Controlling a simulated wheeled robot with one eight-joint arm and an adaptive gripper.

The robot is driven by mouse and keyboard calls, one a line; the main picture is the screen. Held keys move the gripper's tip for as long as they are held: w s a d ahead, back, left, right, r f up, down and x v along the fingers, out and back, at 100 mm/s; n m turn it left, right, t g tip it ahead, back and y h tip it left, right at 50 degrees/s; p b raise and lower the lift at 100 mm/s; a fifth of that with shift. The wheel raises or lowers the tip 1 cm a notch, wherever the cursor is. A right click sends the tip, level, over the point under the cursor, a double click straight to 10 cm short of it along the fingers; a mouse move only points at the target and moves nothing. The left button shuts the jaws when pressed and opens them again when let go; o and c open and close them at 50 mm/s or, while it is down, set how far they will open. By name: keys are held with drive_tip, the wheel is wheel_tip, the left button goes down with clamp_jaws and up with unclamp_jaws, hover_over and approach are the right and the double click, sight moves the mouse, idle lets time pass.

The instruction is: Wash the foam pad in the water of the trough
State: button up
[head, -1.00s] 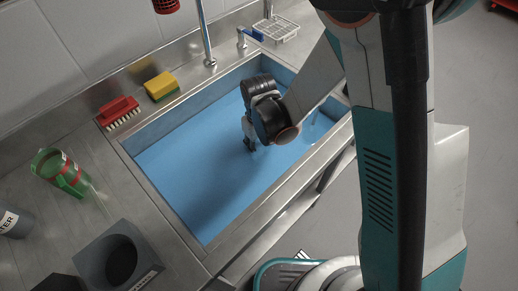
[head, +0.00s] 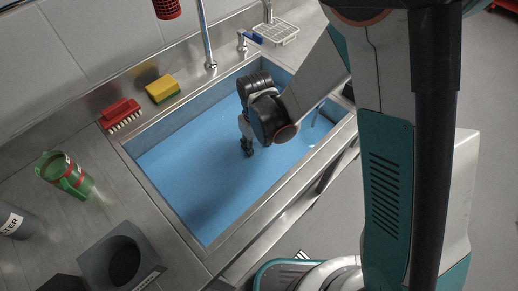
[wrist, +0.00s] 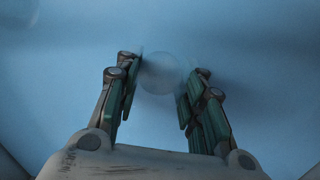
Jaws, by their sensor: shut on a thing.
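The trough (head: 176,205) is a steel sink full of blue water, in the middle of the head view. My gripper (head: 248,151) points down into the trough, its fingertips at or in the water. In the wrist view my gripper (wrist: 163,75) has its fingers either side of a pale round thing, which I take to be the foam pad (wrist: 160,73). It is faint against the blue, and its edges are blurred. In the head view the pad is hidden at the fingertips.
A red brush (head: 120,113) and a yellow-green sponge (head: 162,88) lie on the back ledge. A tap (head: 207,40) and a wire soap rack (head: 277,32) stand behind the trough. A green cup (head: 66,176) and a grey block with a round hole (head: 121,256) are on the left counter.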

sight(257, 148)
wheel_tip(257, 148, up, 16)
drive_tip(key=p, duration=0.9)
drive_tip(key=shift+p, duration=0.35)
idle(0.4)
drive_tip(key=shift+f, duration=0.1)
idle(1.1)
